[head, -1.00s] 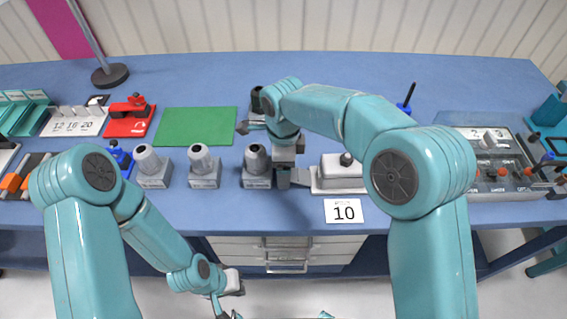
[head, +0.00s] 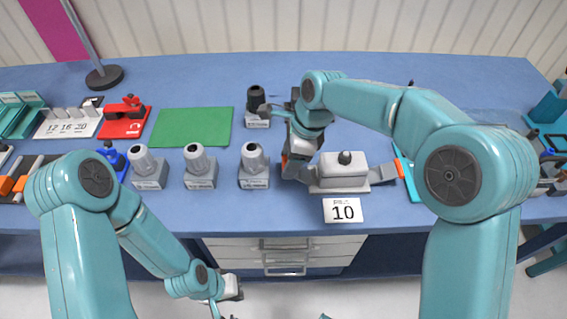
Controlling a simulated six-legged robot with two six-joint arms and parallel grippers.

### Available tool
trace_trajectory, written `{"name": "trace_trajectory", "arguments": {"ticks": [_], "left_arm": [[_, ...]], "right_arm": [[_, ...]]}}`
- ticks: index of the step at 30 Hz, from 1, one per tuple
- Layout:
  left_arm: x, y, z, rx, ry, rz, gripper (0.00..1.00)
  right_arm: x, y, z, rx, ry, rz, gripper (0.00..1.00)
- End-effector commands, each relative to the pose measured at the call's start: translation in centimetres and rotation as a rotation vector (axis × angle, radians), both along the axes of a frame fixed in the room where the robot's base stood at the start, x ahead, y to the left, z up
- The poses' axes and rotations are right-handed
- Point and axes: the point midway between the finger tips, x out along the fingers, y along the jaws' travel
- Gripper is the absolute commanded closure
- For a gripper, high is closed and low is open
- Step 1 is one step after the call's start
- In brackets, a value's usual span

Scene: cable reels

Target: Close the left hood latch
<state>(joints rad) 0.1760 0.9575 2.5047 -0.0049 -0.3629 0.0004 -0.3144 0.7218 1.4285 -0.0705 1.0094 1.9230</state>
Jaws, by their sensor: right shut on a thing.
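The hood (head: 342,180) is a pale grey box with a black knob on top, on a flat base behind the white card marked 10. The left hood latch (head: 297,171) is a grey piece at the hood's left end, partly hidden by my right gripper. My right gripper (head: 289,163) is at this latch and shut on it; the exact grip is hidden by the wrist. The right latch (head: 383,173) sticks out to the right of the hood. My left gripper (head: 229,306) hangs low in front of the table, and its fingers are too cut off to read.
Several grey holders with knobbed tops, such as the nearest one (head: 254,165), stand left of the hood. A black-topped one (head: 256,104) stands behind them. A green mat (head: 194,127) lies farther left. The card marked 10 (head: 342,210) lies at the front edge.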

Motion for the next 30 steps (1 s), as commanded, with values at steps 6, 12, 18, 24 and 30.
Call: {"name": "trace_trajectory", "arguments": {"ticks": [6,12,18,24,30], "left_arm": [[0.0,0.0,0.4,0.0,0.0,0.0,1.0],[0.0,0.0,1.1,0.0,0.0,0.0,1.0],[0.0,0.0,1.4,0.0,0.0,0.0,1.0],[0.0,0.0,1.4,0.0,0.0,0.0,1.0],[0.0,0.0,1.4,0.0,0.0,0.0,1.0]], "right_arm": [[-0.1,-1.4,0.7,0.085,0.006,0.001,0.97],[-0.1,-2.6,1.2,0.081,0.004,-0.001,0.97],[-0.1,-3.2,1.2,0.078,0.005,0.002,0.97],[-0.1,-3.3,1.1,0.078,0.007,0.002,0.98],[-0.1,-3.4,1.0,0.077,0.009,0.002,0.98]]}}
